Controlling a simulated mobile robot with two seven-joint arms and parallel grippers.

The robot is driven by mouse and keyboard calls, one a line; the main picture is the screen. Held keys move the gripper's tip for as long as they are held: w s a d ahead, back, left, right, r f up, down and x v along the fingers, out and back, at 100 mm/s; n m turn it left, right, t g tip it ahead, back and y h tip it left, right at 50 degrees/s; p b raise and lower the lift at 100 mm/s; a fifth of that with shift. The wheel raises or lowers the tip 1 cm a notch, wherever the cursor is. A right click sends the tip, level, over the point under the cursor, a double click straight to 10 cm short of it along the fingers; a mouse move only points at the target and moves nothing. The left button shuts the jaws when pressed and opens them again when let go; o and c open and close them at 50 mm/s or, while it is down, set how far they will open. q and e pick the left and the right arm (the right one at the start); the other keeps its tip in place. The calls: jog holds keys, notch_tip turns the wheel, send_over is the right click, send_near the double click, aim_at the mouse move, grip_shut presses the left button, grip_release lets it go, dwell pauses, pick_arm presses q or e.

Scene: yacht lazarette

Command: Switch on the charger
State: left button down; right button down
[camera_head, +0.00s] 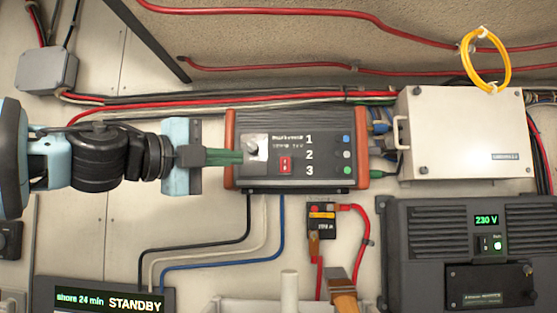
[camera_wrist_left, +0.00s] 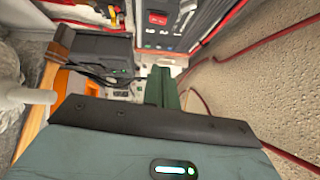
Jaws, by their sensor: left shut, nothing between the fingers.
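The box with orange end caps (camera_head: 330,178), which looks like the charger, is fixed to the wall in the middle of the head view. The tips overlap the box's left part, just left of the switch; contact cannot be told. In the left wrist view the shut fingers (camera_wrist_left: 162,88) point toward equipment. My right gripper is not in view.
A display (camera_head: 105,301) reads STANDBY at lower left. A white box (camera_head: 460,150) stands right of the charger, above a dark unit (camera_head: 430,220) showing 230 V. A fuse block (camera_head: 321,216) with red cable sits below. Black, white and blue wires run beneath the charger.

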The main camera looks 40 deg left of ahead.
pick_arm(q)
send_near(285, 165)
jog(key=w+d+r, duration=0.1)
jog(key=w+d, duration=0.2)
jog(key=d, duration=0.2)
jog(key=shift+w+a+r, duration=0.3)
jog(key=shift+w+a, duration=0.5)
jog(key=shift+w, duration=0.05)
jog(key=shift+w+a, duration=0.45)
jog(key=shift+w, duration=0.2)
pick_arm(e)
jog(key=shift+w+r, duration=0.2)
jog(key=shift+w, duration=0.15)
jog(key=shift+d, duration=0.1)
